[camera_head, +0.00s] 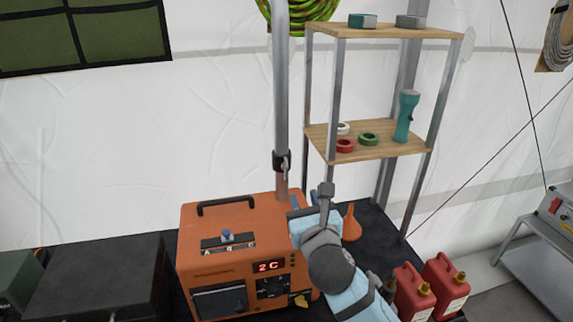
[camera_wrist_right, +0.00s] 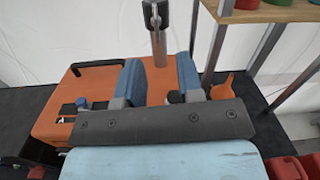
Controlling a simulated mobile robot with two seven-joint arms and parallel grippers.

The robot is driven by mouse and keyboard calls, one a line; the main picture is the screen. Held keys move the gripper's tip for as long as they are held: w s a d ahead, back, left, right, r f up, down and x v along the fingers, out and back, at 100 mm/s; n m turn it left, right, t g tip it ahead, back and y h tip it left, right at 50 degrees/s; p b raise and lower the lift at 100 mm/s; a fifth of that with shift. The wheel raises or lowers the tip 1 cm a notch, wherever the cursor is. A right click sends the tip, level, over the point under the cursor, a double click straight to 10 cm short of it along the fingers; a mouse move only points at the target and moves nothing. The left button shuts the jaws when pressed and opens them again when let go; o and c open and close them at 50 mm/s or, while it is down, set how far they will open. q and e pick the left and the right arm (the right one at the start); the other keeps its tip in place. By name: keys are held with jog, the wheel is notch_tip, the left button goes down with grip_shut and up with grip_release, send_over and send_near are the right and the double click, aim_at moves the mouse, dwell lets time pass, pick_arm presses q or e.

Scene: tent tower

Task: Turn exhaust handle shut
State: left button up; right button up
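The orange heater (camera_head: 225,240) stands on the dark surface, its display reading "2 C". A grey exhaust pipe (camera_head: 281,95) rises upright at its back right and also shows in the right wrist view (camera_wrist_right: 160,50). A dark collar with a small handle-like part (camera_head: 282,161) sits on the pipe above the heater; it shows at the top of the wrist view (camera_wrist_right: 151,14). My right gripper (camera_head: 304,200) is low beside the pipe's base, below the collar. In the wrist view its two blue fingers (camera_wrist_right: 159,68) are apart with nothing between them. My left gripper is not in view.
A metal shelf (camera_head: 360,143) with wooden boards stands right of the pipe, holding tape rolls and a teal flashlight (camera_head: 406,115). An orange funnel (camera_head: 351,224) is behind my right gripper. Red fuel cans (camera_head: 413,290) stand at the lower right. A dark case (camera_head: 90,280) is left.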

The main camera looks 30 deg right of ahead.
aim_at(287, 166)
jog(key=shift+m+y, duration=0.4)
jog(key=p+x, duration=0.3)
jog(key=x, duration=1)
jog(key=shift+w+a, duration=0.1)
jog(key=shift+w, duration=0.45)
grip_shut()
